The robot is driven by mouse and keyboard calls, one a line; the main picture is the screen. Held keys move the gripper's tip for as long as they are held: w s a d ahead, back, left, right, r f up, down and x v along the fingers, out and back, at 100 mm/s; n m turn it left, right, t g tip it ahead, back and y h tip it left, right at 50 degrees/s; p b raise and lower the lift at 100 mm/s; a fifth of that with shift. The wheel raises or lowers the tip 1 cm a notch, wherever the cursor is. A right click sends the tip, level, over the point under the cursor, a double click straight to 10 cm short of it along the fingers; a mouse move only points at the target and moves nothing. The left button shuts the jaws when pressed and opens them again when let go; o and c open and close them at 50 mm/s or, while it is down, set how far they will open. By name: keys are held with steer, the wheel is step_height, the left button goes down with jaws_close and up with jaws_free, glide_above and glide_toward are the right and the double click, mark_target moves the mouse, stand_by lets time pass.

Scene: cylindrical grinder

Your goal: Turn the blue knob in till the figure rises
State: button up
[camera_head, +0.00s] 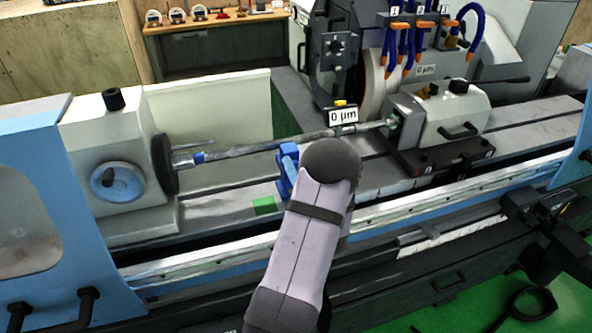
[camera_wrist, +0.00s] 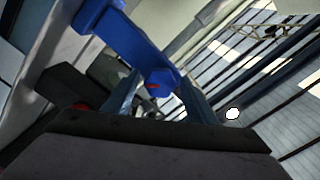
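The blue steady rest (camera_head: 288,172) stands on the machine bed under the long shaft, partly hidden behind my arm in the head view. In the wrist view its blue arm (camera_wrist: 130,40) runs down to the blue knob (camera_wrist: 160,83), which has a small red mark. My gripper (camera_wrist: 160,78) has its fingers apart, with the knob between or just beyond the fingertips; a small gap shows at the left finger. The gripper is hidden in the head view. The figure on the small display (camera_head: 343,116) by the shaft reads 0 µm.
The long shaft (camera_head: 250,151) runs from the left headstock (camera_head: 115,165) to the right tailstock (camera_head: 455,112). A green block (camera_head: 264,205) lies on the bed left of my arm.

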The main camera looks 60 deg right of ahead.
steer(key=v, duration=0.7)
stand_by(0.6)
stand_by(0.4)
